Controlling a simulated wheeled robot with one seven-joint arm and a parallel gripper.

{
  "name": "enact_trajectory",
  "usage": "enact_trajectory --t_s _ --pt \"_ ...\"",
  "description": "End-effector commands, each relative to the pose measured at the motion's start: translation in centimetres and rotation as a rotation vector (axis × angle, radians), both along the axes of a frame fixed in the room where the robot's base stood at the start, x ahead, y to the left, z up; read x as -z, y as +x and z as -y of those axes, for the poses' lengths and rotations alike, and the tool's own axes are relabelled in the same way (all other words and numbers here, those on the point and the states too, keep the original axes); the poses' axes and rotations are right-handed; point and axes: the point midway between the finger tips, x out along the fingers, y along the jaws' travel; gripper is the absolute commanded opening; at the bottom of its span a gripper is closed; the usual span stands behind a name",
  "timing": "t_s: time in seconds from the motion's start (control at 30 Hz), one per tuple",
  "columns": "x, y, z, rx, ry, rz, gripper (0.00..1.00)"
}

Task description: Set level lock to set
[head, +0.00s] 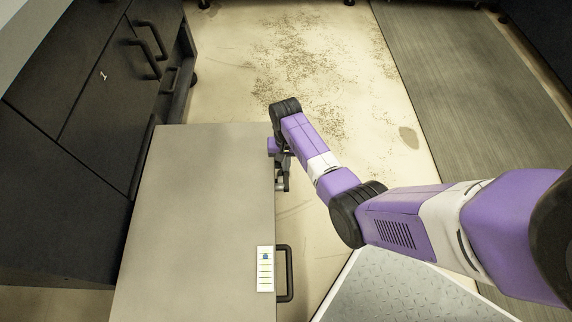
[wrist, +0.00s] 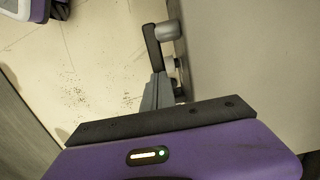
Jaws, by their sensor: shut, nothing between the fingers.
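My gripper (head: 283,172) is beside the right side of the grey-topped cabinet, low against its edge. In the wrist view my gripper's narrow grey fingers (wrist: 157,92) are shut and empty. Just beyond them, a dark lever (wrist: 152,45) with a grey round knob (wrist: 168,30) stands out from the cabinet's side wall. A second grey knob (wrist: 171,64) sits nearer the fingers. The fingertips look close to these parts; I cannot tell whether they touch. No marking on the lever is readable, so its setting cannot be told. My wrist partly hides this spot in the head view.
The cabinet's flat top (head: 200,210) carries a small white label panel (head: 265,268). A black loop handle (head: 286,273) sticks out from its right side. Dark drawers with handles (head: 147,45) stand at left. Floor (head: 240,60) beyond is clear; a metal tread plate (head: 385,290) lies at the lower right.

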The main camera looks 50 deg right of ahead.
Motion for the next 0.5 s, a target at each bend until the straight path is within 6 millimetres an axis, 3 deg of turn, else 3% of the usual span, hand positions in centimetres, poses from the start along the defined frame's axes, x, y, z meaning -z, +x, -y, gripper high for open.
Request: enact_trajectory --t_s 0.5 --pt "2.2 0.5 0.7 0.000 0.054 -0.042 0.00"
